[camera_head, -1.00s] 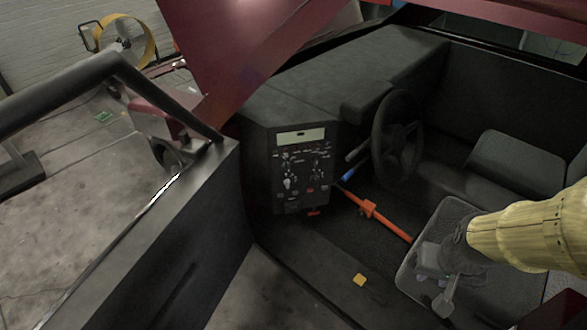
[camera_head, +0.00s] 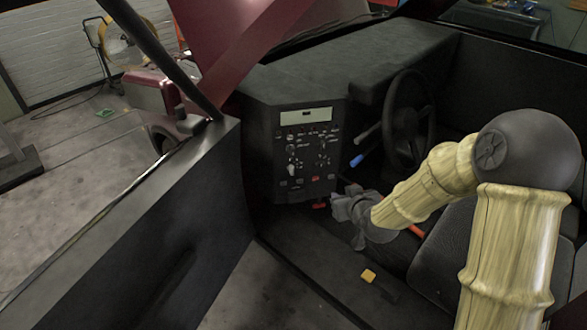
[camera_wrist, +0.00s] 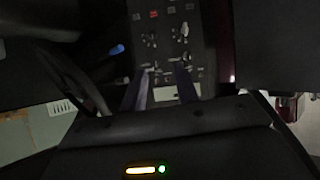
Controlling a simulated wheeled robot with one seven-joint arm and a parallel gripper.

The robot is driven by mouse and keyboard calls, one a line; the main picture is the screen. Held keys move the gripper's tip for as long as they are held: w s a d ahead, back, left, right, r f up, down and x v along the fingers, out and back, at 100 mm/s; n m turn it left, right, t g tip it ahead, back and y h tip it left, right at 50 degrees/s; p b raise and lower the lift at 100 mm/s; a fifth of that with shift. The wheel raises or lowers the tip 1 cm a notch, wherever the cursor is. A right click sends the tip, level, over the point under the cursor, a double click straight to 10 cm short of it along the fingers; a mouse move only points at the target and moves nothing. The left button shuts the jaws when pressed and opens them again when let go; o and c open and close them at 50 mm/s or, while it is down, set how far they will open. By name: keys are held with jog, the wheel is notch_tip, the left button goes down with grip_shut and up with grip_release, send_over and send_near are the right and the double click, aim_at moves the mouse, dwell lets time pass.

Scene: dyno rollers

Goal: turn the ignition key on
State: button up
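The dark control panel (camera_head: 308,155) faces the cab opening, with a pale display at its top and several small switches and knobs below. A pale knob or key-like piece (camera_head: 292,170) sits on its lower left; I cannot tell for sure which piece is the ignition key. My gripper (camera_head: 338,203) is near the panel's lower right corner. In the wrist view my gripper (camera_wrist: 162,70) points at the panel (camera_wrist: 165,35), its two dark fingers apart with nothing seen between them. Whether it touches the panel cannot be told.
The steering wheel (camera_head: 408,120) and a blue-tipped lever (camera_head: 357,160) are right of the panel. An orange bar (camera_head: 416,231) is partly hidden behind my arm. The seat (camera_head: 445,245) is at the right. The black door (camera_head: 150,235) stands at left.

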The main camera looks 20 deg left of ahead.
aim_at(293, 154)
jog(key=w+a+f+t+y+b, duration=0.1)
jog(key=a+f+t+b, duration=0.1)
jog(key=a, duration=0.3)
jog(key=w+a+f+t+y+b, duration=0.1)
jog(key=a+f+t+y+b, duration=0.1)
jog(key=a, duration=0.4)
jog(key=shift+w+a+f+m+t+y+b, duration=0.2)
jog(key=shift+w+f+m+t+y+b, duration=0.1)
jog(key=shift+f+t+b, duration=0.3)
jog(key=x, duration=1.7)
jog(key=shift+w+f, duration=0.1)
jog(key=shift+w, duration=0.1)
grip_shut()
